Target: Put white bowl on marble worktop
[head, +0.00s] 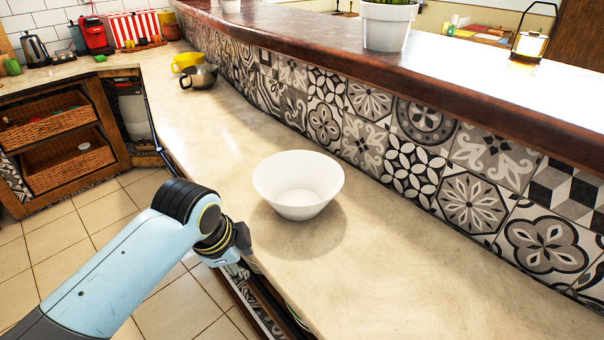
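The white bowl (298,184) is upright and empty on the pale marble worktop (400,270) in the head view, near the middle of the picture. My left arm comes in from the lower left, and its wrist is at the worktop's front edge, left of and below the bowl. My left gripper (238,268) points down at that edge, apart from the bowl. Its fingers are mostly hidden by the wrist, so I cannot tell whether it is open or shut. My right gripper is out of view.
A patterned tile wall (365,145) with a raised wooden counter (450,75) runs behind the worktop. The worktop around the bowl is clear. Open shelves with wicker baskets (66,165) are at left.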

